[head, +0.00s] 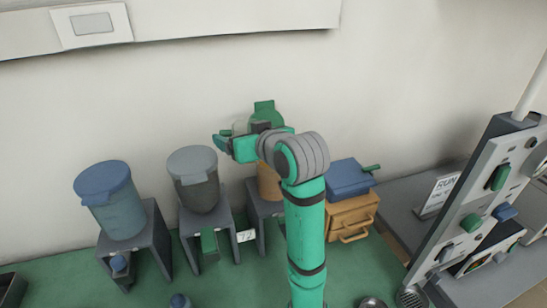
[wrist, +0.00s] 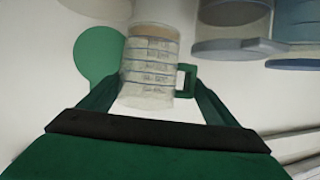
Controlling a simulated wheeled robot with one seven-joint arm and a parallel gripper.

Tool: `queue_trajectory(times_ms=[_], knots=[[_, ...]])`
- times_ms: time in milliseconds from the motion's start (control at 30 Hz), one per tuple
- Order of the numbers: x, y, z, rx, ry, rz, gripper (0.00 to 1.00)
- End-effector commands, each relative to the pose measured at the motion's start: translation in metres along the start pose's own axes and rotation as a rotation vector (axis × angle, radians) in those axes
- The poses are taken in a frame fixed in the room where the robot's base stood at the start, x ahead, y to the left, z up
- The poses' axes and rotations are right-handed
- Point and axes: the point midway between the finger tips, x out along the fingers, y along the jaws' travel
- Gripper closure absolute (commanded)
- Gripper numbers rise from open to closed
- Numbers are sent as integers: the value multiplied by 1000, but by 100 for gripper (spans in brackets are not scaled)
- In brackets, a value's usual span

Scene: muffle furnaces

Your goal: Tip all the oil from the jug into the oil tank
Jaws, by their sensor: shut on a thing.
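A clear jug with measuring marks (wrist: 150,66) sits between my gripper's fingers (wrist: 152,92) in the wrist view. Its small green handle (wrist: 187,78) is beside the right finger. A tan band shows at the jug's far end; I cannot tell whether it is oil or something behind. In the head view my gripper (head: 235,146) is shut on the jug (head: 239,128), high above the bench near the wall. A tan tank (head: 268,180) stands below, mostly hidden by my arm, with a raised green lid (head: 264,108). Which tank is for oil is not readable.
A blue-lidded tank (head: 120,212) and a grey-lidded tank (head: 197,190) stand on dark stands to the left, lids down. An orange box (head: 348,213) with a blue top box (head: 347,178) is right of my arm. A grey control panel (head: 475,205) rises at the right.

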Motion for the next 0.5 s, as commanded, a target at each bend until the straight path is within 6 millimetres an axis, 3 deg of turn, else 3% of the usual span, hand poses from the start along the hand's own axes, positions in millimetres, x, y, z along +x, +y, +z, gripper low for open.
queue_trajectory(times_ms=[500], knots=[[-11,-2,-31,-1,2,0,64]])
